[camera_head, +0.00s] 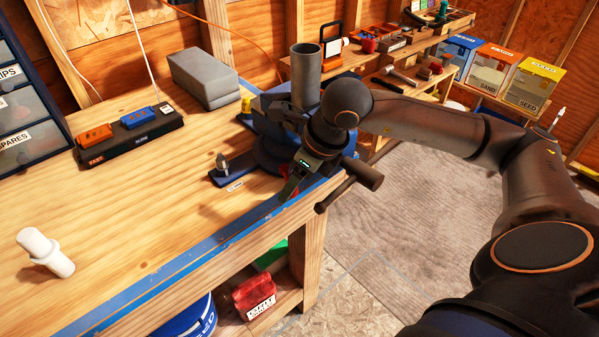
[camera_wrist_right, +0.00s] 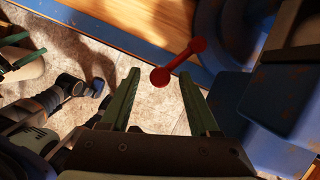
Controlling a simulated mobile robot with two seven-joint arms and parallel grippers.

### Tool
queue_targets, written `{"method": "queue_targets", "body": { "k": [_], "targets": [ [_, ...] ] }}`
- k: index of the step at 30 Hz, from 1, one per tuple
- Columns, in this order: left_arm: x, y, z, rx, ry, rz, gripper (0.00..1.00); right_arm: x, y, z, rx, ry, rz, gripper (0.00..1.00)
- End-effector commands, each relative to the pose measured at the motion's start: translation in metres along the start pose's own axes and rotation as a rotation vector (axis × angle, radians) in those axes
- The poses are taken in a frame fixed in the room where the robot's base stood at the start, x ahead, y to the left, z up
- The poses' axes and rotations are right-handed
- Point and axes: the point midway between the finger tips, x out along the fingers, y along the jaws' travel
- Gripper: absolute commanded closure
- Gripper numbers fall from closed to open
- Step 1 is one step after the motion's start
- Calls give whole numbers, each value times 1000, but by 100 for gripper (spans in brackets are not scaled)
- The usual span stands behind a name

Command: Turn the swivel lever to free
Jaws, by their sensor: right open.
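The red swivel lever (camera_wrist_right: 180,62) shows in the right wrist view at the bench edge. Its round end appears between the fingertips of my right gripper (camera_wrist_right: 160,74), with the shaft running up and right. I cannot tell whether they touch. My right gripper also shows in the head view (camera_head: 288,188), pointing down at the bench's front edge, open. Only a bit of red shows beside it there. The blue vise (camera_head: 264,160) stands on the bench behind my right wrist, which hides much of it.
The vise's dark bar handle (camera_head: 348,186) sticks out over the floor, close to my right wrist. The bench's front left is mostly clear.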

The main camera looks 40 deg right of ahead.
Motion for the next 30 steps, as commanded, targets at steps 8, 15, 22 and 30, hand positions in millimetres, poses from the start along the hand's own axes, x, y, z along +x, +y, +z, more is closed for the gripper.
{"method": "queue_targets", "body": {
  "k": [8, 15, 22, 30],
  "targets": [
    [2, 0, 2, 0, 0, 0, 0, -45, -1, 1, 0, -8, -5, 38],
    [2, 0, 2, 0, 0, 0, 0, -96, -1, 1, 0, -6, -4, 38],
    [1, 0, 1, 0, 0, 0, 0, -121, 0, 0, 0, -1, -2, 38],
    [1, 0, 1, 0, 0, 0, 0, -124, 0, 0, 0, -1, -1, 38]
  ]
}}
